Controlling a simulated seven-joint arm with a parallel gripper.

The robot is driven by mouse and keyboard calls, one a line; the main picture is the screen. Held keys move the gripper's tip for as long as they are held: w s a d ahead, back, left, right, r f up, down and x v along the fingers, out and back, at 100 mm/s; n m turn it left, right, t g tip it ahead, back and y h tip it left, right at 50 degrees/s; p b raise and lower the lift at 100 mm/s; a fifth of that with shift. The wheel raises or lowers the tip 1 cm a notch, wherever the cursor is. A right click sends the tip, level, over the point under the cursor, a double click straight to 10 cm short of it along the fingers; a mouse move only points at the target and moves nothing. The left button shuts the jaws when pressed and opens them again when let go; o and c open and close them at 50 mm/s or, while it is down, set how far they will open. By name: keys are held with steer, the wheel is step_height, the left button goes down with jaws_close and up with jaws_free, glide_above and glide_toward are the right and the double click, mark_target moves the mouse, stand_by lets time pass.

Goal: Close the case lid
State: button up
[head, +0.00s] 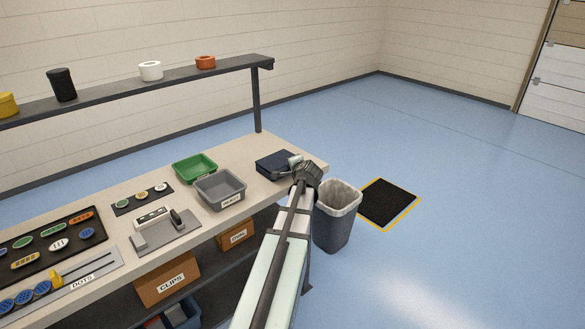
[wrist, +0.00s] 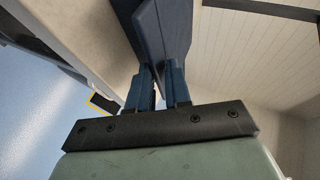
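The dark blue case (head: 276,165) sits on the far right end of the workbench, partly hidden by my gripper (head: 297,163). How far its lid stands open cannot be told in the head view. In the wrist view, dark blue panels of the case (wrist: 150,28) rise just beyond my gripper (wrist: 160,74). Its two blue fingers are a little apart, with a narrow light gap between them. The tips are right at the lower edge of the case; whether they touch it is unclear.
A grey bin (head: 220,190) and a green bin (head: 195,168) stand left of the case. A waste bin (head: 335,218) stands on the floor at the workbench's (head: 262,148) right end. A shelf (head: 200,72) runs above the back.

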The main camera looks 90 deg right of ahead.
steer(key=shift+o, duration=1.2)
steer(key=shift+w, duration=0.15)
steer(key=shift+d, duration=0.1)
steer(key=shift+r, duration=0.1)
steer(key=v, duration=1.4)
